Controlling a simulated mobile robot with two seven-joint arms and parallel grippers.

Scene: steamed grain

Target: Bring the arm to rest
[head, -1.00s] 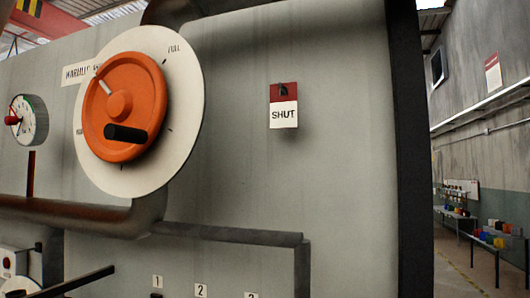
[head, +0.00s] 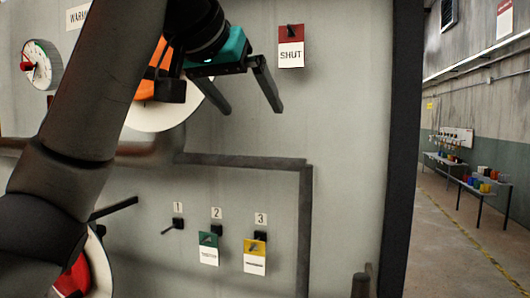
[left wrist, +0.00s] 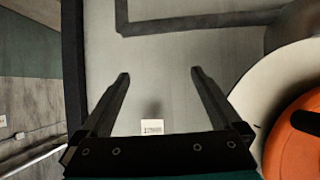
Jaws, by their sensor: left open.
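My left arm rises across the left of the head view. Its gripper (head: 252,97) is open and empty in front of the grey panel (head: 345,190). It is left of and a little below the red and white SHUT tag (head: 291,47). The orange handwheel (head: 148,86) on its white dial is mostly hidden behind the arm. In the left wrist view both fingers (left wrist: 158,75) stand apart with nothing between them, and the orange wheel (left wrist: 297,140) is at the lower right. My right gripper is not in view.
Below hang a green tag (head: 208,249) under number 2 and a yellow tag (head: 255,257) under number 3. A gauge (head: 41,65) is at the upper left. Dark pipes (head: 245,161) run across the panel. Tables with coloured items (head: 484,184) stand far right, beside open floor.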

